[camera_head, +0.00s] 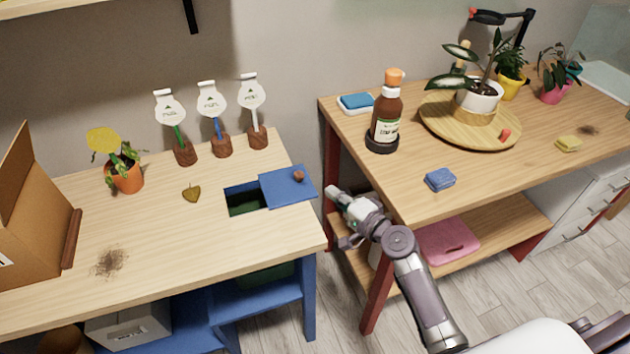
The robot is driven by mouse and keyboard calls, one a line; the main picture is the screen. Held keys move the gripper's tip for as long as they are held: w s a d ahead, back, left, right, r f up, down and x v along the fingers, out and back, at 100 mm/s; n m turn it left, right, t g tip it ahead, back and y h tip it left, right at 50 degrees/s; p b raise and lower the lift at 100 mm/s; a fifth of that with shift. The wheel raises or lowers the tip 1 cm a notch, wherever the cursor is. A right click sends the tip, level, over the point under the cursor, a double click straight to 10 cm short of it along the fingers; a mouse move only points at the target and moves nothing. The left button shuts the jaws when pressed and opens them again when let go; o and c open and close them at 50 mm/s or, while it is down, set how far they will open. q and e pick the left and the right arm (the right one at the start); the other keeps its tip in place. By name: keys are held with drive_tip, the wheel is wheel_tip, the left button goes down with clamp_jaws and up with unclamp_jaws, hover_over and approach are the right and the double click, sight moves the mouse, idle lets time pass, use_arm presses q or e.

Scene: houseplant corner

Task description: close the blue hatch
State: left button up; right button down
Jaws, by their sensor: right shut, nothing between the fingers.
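The blue hatch (289,187) is a flat blue sliding panel with a small brown knob (298,176) near its far right side. It lies on the left table's right end. It leaves a dark rectangular opening (245,200) uncovered to its left, with green inside. My right gripper (335,193) is shut and empty, just right of the hatch and the table's edge, apart from the knob. My left gripper is not in view.
The left table (190,245) holds a yellow-leaved plant (126,175), a cardboard box (32,215), a dry leaf (192,193), a soil patch and three labelled tools in stands behind the opening. The right table (400,190) stands across a gap, carrying a brown bottle (386,118).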

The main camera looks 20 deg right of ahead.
sight(269, 199)
drive_tip(key=x, duration=0.8)
drive_tip(key=shift+w+a+f, duration=0.1)
drive_tip(key=shift+w+a, duration=0.05)
drive_tip(key=shift+w, duration=0.15)
drive_tip(key=a, duration=0.6)
drive_tip(key=a+p, duration=0.1)
drive_tip(key=a, duration=0.5)
drive_tip(key=shift+s, duration=0.25)
drive_tip(key=shift+d, duration=0.1)
drive_tip(key=shift+s, duration=0.15)
